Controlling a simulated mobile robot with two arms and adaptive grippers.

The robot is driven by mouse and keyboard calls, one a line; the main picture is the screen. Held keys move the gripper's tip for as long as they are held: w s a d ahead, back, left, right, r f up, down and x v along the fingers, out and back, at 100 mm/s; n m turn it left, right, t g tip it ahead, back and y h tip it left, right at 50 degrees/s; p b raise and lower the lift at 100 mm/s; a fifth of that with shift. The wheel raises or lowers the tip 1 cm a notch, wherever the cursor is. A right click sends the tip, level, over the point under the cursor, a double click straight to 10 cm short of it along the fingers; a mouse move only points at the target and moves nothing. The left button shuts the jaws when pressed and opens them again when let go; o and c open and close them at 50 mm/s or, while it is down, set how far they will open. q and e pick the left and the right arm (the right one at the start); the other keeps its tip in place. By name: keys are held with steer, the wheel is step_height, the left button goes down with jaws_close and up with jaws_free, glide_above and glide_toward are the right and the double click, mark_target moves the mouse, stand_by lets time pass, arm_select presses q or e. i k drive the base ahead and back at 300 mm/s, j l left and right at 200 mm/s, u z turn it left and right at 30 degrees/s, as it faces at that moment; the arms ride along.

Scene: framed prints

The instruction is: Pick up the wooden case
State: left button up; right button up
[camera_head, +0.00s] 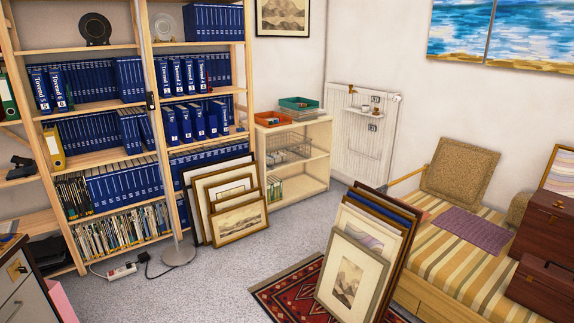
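Two dark reddish-brown cases sit at the right edge on the striped daybed. The nearer case (542,290) has a carrying handle on top and is cut off by the right edge. The farther, taller case (543,228) stands just behind it, with a small metal fitting on its front, and is also partly cut off. I cannot tell for certain which one is the wooden case. Neither of my grippers shows in the head view.
The daybed (440,268) has a purple cloth (474,228) and a woven cushion (460,172). Several framed prints (350,270) lean together on a red rug (285,292) left of it. Shelves of blue binders line the left. Grey carpet (225,270) is open between.

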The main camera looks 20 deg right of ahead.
mark_target(546, 289)
steer(key=i+l+z, duration=0.15)
steer(key=z, duration=0.25)
steer(key=i+z, duration=0.7)
steer(key=z, duration=0.15)
steer(key=i+z, duration=0.4)
steer(key=i+j+z, duration=0.15)
steer(key=z, duration=0.3)
steer(key=j, duration=0.05)
